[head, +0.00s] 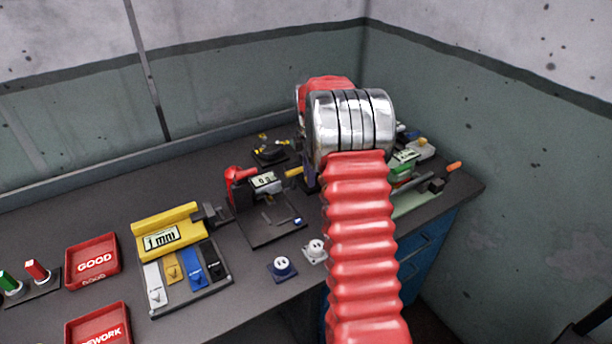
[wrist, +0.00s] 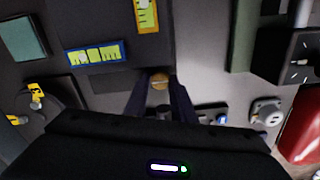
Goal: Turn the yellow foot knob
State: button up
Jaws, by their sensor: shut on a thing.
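In the wrist view, my gripper (wrist: 159,88) has its two dark fingers on either side of a small round tan-yellow knob (wrist: 158,78). The fingers are closed on its sides, and its rounded top shows between the tips. The knob sits at the edge of a dark grey plate (wrist: 125,20). The lower part of the knob is hidden by the fingers and the gripper body. In the head view my red ribbed arm and its metal joint hide the gripper and the knob.
In the wrist view, a blue-framed level (wrist: 95,53) and a yellow-framed level (wrist: 147,14) lie nearby. A black box (wrist: 285,55), a white socket (wrist: 265,112) and a red object (wrist: 303,128) stand right. The head view shows a yellow gauge (head: 165,218) and a red GOOD tray (head: 93,262).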

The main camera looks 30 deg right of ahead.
jog(key=shift+w+m, duration=0.1)
jog(key=shift+m, duration=0.2)
grip_shut()
jog(key=shift+m, duration=0.5)
jog(key=o, duration=1)
grip_release()
jog(key=shift+r, duration=0.1)
notch_tip(320, 180, up, 14)
jog(key=shift+f, duration=0.2)
